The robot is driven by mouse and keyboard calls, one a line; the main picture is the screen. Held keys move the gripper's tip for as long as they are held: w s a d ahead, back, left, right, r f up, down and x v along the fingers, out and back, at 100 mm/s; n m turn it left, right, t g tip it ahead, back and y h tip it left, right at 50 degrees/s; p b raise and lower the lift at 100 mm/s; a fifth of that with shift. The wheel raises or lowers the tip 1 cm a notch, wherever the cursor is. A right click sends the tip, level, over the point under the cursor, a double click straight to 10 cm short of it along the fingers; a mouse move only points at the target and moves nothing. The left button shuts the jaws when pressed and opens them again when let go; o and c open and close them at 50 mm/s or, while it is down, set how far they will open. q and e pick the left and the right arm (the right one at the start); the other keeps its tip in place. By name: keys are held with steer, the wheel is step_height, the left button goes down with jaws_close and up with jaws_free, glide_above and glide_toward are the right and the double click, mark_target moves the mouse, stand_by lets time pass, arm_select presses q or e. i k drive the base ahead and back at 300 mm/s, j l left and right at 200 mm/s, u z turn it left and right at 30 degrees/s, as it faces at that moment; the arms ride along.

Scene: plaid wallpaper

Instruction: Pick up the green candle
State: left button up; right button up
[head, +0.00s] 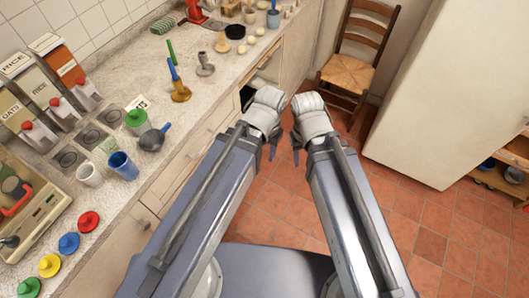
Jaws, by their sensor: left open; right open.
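The green candle (171,51) is a thin green stick on the counter at the upper left of the head view, just behind a blue candle (174,71). I cannot tell what its lower end rests on. The blue candle stands in a brass holder (181,93). My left gripper (262,130) is open and empty, right of and nearer than the candle, past the counter's front edge. My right gripper (322,137) is open and empty, further right over the floor. Both sets of fingers are partly hidden by my wrists.
A grey candlestick (205,65) and another brass holder (222,44) stand right of the candles. A chair (350,75) and fridge (430,90) stand beyond open tiled floor.

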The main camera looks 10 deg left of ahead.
mark_target(173, 57)
steer(key=i+u, duration=0.25)
steer(key=u, duration=0.15)
steer(key=i+l+u, duration=0.1)
steer(key=i+u, duration=0.2)
steer(key=u, duration=0.15)
steer(key=i+l+u, duration=0.15)
steer(key=u, duration=0.25)
steer(key=k+j+z, duration=0.15)
steer(key=j+z, duration=0.15)
steer(key=z, duration=0.15)
steer(key=k+j+z, duration=0.15)
steer(key=z, duration=0.3)
steer(key=j, duration=0.1)
